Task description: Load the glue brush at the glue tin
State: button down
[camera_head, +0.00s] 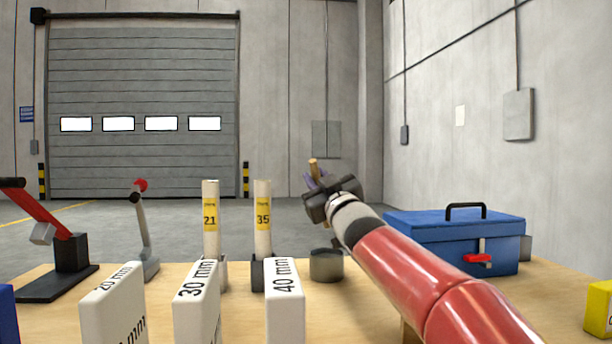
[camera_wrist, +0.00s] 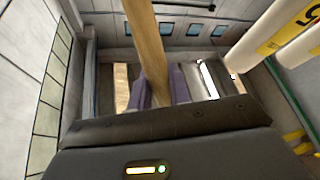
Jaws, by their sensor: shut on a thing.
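My gripper (camera_head: 316,181) is raised above the table at the centre of the head view. It is shut on a wooden stick, which I take for the handle of the glue brush (camera_head: 314,167); the brush's bristles are not in sight. In the wrist view the handle (camera_wrist: 148,45) stands between the purple fingers of my gripper (camera_wrist: 160,88). A small grey round tin (camera_head: 326,266), probably the glue tin, stands on the table below my gripper, apart from it. The tin's inside cannot be made out.
Two pale tubes marked 21 (camera_head: 211,245) and 35 (camera_head: 262,245) stand upright left of the tin. White blocks, including the 40 mm block (camera_head: 285,312), line the front. A blue toolbox (camera_head: 455,243) is at right. A red-levered tool (camera_head: 70,255) is at left.

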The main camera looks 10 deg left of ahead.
jog(key=shift+s+f+b, duration=0.1)
jog(key=shift+f+b, duration=2.6)
jog(key=shift+f, duration=0.25)
jog(key=shift+f+b, duration=0.7)
jog(key=shift+f, duration=0.2)
